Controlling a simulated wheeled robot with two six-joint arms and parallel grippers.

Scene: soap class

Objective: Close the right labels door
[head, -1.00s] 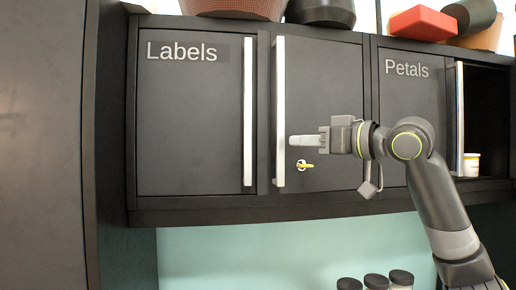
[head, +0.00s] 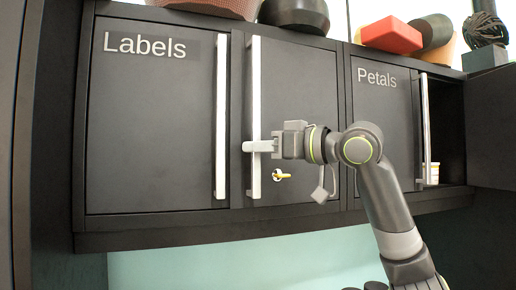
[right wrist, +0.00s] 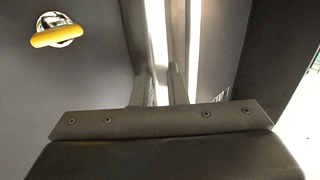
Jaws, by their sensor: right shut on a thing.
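The right labels door (head: 305,90) is a dark panel with a long pale vertical handle (head: 255,90) along its left edge. It looks nearly level with the left labels door (head: 150,130); I cannot tell whether a small gap is left. My right gripper (head: 262,146) is shut on the handle, about midway down it. In the right wrist view the fingers (right wrist: 158,88) sit around the bright handle bar (right wrist: 176,45). My left gripper is not in view.
The petals cabinet to the right has one door (head: 383,110) shut and its other side open, with a white cup (head: 431,173) inside. A red block (head: 392,36) and dark bowls (head: 294,14) stand on top. My right arm crosses in front of the petals side.

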